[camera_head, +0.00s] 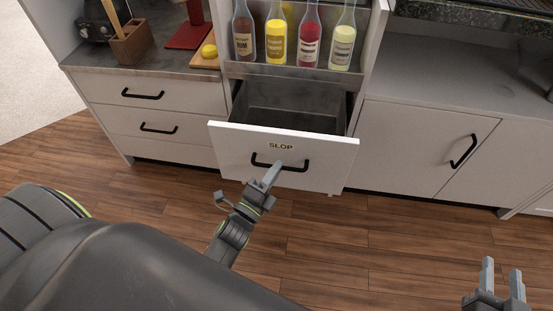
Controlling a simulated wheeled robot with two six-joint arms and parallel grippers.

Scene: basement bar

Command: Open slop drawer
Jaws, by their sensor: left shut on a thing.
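The slop drawer (229,142) has a white front labelled "SLOP" and a black bar handle (294,168). It is pulled out from the cabinet, and its dark, empty-looking inside shows behind the front. My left gripper (273,171) is at the handle, shut on its middle part. The fingers partly hide the handle there. My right gripper (502,280) is at the lower right, above the floor and away from the drawer. Its two fingers are apart with nothing between them.
Several bottles (277,42) stand in a rack above the drawer. Closed drawers (112,93) lie to the left and a closed cabinet door (418,148) to the right. The wooden floor (330,245) in front is clear. A wooden holder (131,45) and red board stand on the left counter.

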